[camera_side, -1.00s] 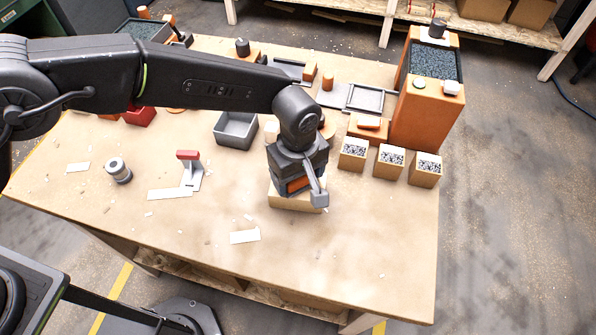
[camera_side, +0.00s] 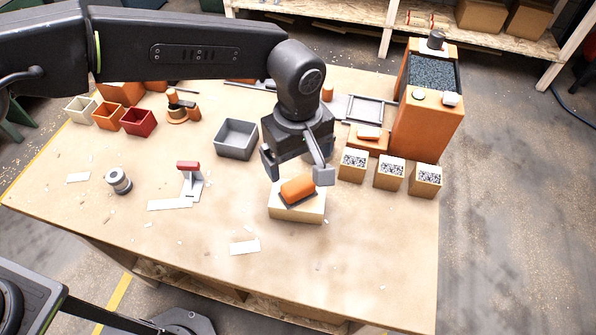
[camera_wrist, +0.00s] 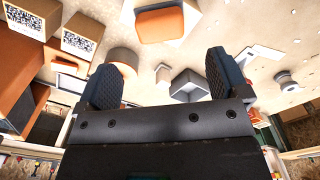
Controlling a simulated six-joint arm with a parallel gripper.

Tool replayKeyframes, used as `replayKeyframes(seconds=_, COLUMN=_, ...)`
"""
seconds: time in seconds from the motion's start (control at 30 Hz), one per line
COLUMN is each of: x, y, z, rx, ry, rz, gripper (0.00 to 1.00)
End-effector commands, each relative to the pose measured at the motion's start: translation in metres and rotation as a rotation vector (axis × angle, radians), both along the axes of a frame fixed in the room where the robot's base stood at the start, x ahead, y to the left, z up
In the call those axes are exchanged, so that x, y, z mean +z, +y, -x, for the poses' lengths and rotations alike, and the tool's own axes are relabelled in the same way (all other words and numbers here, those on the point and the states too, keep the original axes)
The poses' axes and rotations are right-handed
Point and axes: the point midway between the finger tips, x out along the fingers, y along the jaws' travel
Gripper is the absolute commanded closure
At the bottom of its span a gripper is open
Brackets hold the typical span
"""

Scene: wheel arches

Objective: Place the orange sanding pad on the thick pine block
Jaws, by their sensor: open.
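The orange sanding pad (camera_side: 298,189) lies on top of the thick pine block (camera_side: 297,213), near the middle of the table. The pad has a dark underside and sits a little askew to the block. In the wrist view the pad (camera_wrist: 160,24) shows at the top, with a pale edge of the block (camera_wrist: 191,16) beside it. My gripper (camera_side: 297,176) is open and empty, just above and behind the pad. Its two fingers (camera_wrist: 167,78) are spread wide and apart from the pad in the wrist view.
A grey bin (camera_side: 236,139) stands left of my gripper. Several code-marked blocks (camera_side: 389,172) stand to the right, before a tall orange container (camera_side: 428,110). A red-topped stand (camera_side: 190,180) and a metal cylinder (camera_side: 118,181) are at left. The front of the table is mostly clear.

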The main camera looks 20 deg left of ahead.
Motion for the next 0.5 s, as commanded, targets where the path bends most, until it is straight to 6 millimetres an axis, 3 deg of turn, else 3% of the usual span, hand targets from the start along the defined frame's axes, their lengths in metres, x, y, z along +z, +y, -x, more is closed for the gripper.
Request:
replayKeyframes(seconds=0.2, x=0.026, y=0.0, z=0.0, rx=0.0, ry=-0.001, rz=0.001, gripper=0.07)
replayKeyframes(seconds=0.5, x=0.03, y=0.0, z=0.0, rx=0.0, ry=0.0, rz=0.0, gripper=0.07)
